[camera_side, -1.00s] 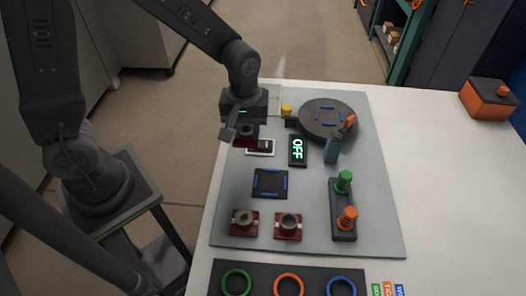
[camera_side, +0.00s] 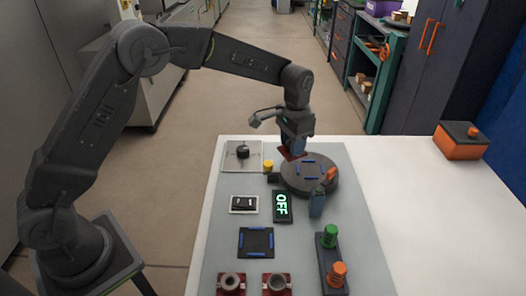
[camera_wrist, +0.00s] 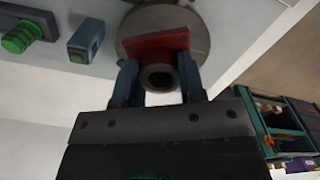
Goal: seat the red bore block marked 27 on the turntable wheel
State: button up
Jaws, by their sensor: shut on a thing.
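My gripper (camera_side: 297,143) is at the back left of the turntable wheel in the side view. It is shut on a red bore block (camera_side: 288,154), which is partly hidden by the fingers. In the wrist view the red block (camera_wrist: 155,44) with its dark round bore is between the fingertips (camera_wrist: 160,82). I cannot read its number. The dark round turntable wheel (camera_side: 312,184) has blue bars in a square on top, and the block is beside that square, over the wheel's back left rim. The wheel (camera_wrist: 200,28) lies behind the block in the wrist view. I cannot tell whether they touch.
Two more red bore blocks (camera_side: 231,284) (camera_side: 275,283) stand at the front. A blue post (camera_side: 317,204) stands before the wheel. A display (camera_side: 282,206) reads OFF. A yellow button (camera_side: 268,166), knob panel (camera_side: 242,155), blue-marked square pad (camera_side: 256,242) and green-orange post stand (camera_side: 331,262) are nearby.

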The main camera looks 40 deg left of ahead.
aim_at(309, 170)
jog(key=shift+w+d+f+m, duration=0.4)
jog(key=shift+w+f+m, duration=0.55)
jog(key=shift+f, duration=0.2)
jog(key=shift+w+d+f+m, duration=0.45)
jog(key=shift+w+f+m, duration=0.45)
jog(key=shift+w+f, duration=0.15)
jog(key=shift+w+d+f+m, duration=0.4)
jog(key=shift+w+f+m, duration=0.55)
jog(key=shift+f, duration=0.25)
jog(key=shift+f, duration=0.65)
dwell(0.6)
jog(key=o, duration=1.6)
jog(key=shift+r, duration=0.1)
jog(key=shift+r, duration=3.4)
